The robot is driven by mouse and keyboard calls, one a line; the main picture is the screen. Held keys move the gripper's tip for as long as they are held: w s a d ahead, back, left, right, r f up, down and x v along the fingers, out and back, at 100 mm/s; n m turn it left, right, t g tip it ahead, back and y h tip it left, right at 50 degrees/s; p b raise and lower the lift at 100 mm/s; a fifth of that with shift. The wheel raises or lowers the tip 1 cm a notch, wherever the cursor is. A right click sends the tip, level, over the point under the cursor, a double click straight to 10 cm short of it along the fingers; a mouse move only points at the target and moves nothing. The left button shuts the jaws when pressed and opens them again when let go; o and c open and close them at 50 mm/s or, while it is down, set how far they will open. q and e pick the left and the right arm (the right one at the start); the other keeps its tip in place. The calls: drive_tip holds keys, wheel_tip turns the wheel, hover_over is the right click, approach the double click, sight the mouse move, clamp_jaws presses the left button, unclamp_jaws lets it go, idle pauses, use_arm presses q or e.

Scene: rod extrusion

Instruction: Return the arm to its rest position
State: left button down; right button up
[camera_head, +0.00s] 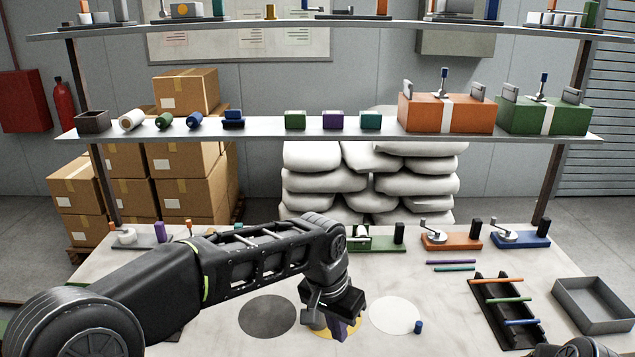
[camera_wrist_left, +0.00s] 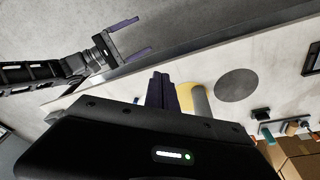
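My left arm reaches in from the left in the head view. Its gripper (camera_head: 341,328) points down over the yellow disc (camera_head: 322,328), which it partly hides. In the left wrist view its dark purple fingers (camera_wrist_left: 162,91) are close together with nothing visible between them. My right gripper (camera_wrist_left: 127,40) shows in the left wrist view at the upper left, off the table's edge, with its two purple fingers apart and empty. In the head view only dark parts of my right arm show at the lower right edge.
A dark grey disc (camera_head: 268,316) and a white disc (camera_head: 394,315) flank the yellow one. A small blue cylinder (camera_head: 418,327) stands by the white disc. A black rack (camera_head: 482,298) with rods and a grey tray (camera_head: 563,291) lie right. A loaded shelf (camera_head: 262,131) spans behind.

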use_arm(q)
drive_tip(key=s+d+f+n+t+h+b, duration=0.1)
drive_tip(key=s+f+h, duration=0.1)
drive_tip(key=f, duration=0.8)
drive_tip(key=s+d+f+n+h+b, duration=0.1)
drive_tip(key=s+f, duration=0.1)
drive_tip(key=f, duration=0.8)
use_arm(e)
drive_tip(key=s+f+n+h, duration=0.7)
drive_tip(key=s+f, duration=0.5)
drive_tip(key=f, duration=0.1)
use_arm(q)
drive_tip(key=s+a+f+n+g+b, duration=0.1)
drive_tip(key=s+a+f+n, duration=0.2)
drive_tip(key=s+a+f, duration=0.4)
drive_tip(key=s+a+f+n+g+b, duration=0.1)
drive_tip(key=s+a+f+n, duration=0.2)
drive_tip(key=s+f, duration=1)
drive_tip(key=s+a, duration=0.2)
drive_tip(key=a, duration=0.1)
drive_tip(key=shift+a+f+n+y, duration=0.2)
drive_tip(key=shift+a+n+y, duration=0.2)
use_arm(e)
drive_tip(key=s+a+n+h, duration=0.1)
drive_tip(key=s+a+n, duration=0.5)
drive_tip(key=s, duration=0.5)
drive_tip(key=shift+a+r+n, duration=0.15)
drive_tip(key=shift+a+n, duration=0.05)
drive_tip(key=shift+n, duration=0.9)
